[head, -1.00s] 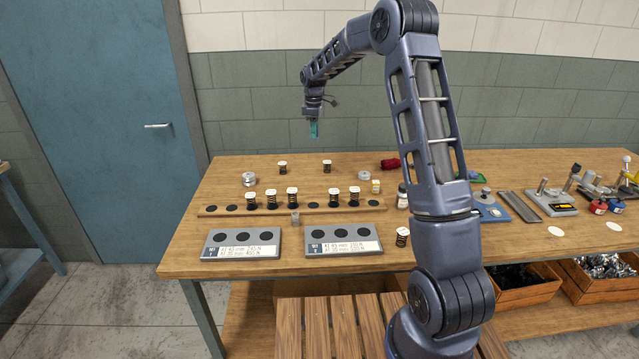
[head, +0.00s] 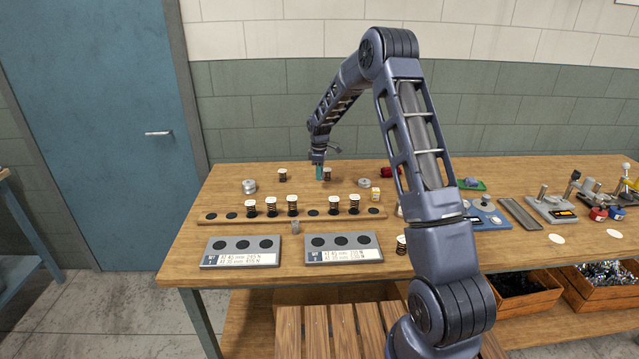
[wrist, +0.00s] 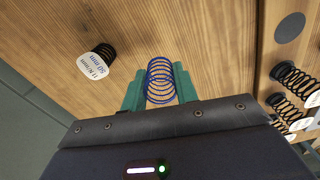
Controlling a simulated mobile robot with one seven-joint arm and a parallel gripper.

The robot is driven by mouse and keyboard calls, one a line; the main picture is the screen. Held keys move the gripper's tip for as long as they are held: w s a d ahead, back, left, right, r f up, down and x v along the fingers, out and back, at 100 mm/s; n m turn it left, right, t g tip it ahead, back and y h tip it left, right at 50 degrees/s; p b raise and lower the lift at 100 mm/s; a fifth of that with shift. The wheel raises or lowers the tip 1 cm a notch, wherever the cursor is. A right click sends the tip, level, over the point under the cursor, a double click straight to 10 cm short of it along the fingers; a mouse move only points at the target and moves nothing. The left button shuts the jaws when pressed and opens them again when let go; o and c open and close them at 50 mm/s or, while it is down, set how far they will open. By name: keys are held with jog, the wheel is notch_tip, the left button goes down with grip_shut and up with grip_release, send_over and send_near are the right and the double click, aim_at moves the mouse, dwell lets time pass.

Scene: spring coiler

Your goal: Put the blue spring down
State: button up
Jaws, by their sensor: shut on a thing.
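The blue spring (wrist: 160,78) is between the two teal fingers of my gripper (wrist: 160,88) in the wrist view, with open coils facing the camera. My gripper is shut on it. The fingers hide the blue spring there. I cannot tell whether the spring touches the bench top.
A wooden rail (head: 222,216) with dark round spots holds several white-tagged springs. Two grey plates (head: 240,251) with dark spots and labels lie in front. Another tagged spring (head: 282,175) stands at the back; a tagged black spring (wrist: 97,62) shows in the wrist view.

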aim_at(320, 189)
jog(key=shift+f, duration=2.4)
jog(key=shift+f, duration=0.1)
jog(key=o, duration=0.9)
jog(key=shift+o, duration=0.2)
